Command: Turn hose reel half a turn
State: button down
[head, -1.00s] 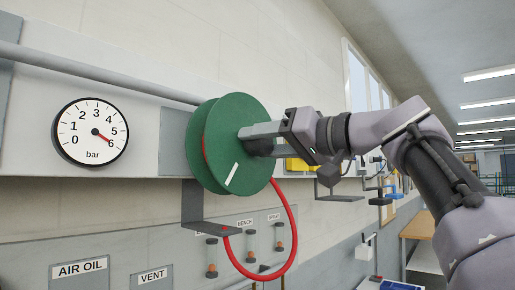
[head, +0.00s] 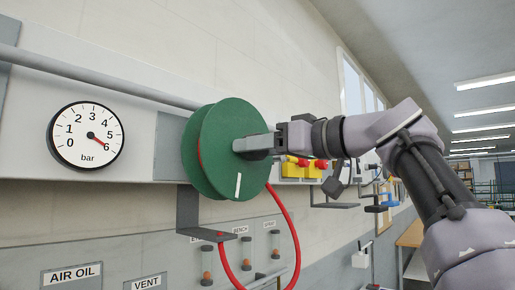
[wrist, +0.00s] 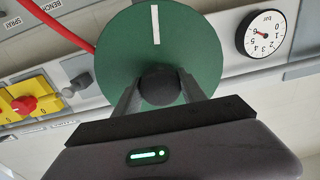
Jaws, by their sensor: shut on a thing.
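The green hose reel (head: 220,172) is mounted on the wall, with a red hose (head: 295,230) hanging from it in a loop. A white mark (head: 238,185) shows on its front face, low and slightly right of the middle in the head view. In the wrist view the reel (wrist: 120,50) fills the top middle, with the white mark (wrist: 155,25) at the top. My gripper (head: 256,146) is at the reel's centre. In the wrist view its two fingers are shut on the dark round knob (wrist: 160,86) there.
A pressure gauge (head: 87,135) reading near 6 bar is left of the reel. Yellow boxes with red buttons (head: 302,168) are on the wall right of it. A metal bracket (head: 190,215) sits below the reel, above several small flow tubes (head: 246,252).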

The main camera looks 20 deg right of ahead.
jog(key=shift+r, duration=0.1)
jog(key=c, duration=0.7)
grip_release()
jog(key=shift+a, duration=0.1)
jog(key=shift+s, duration=0.1)
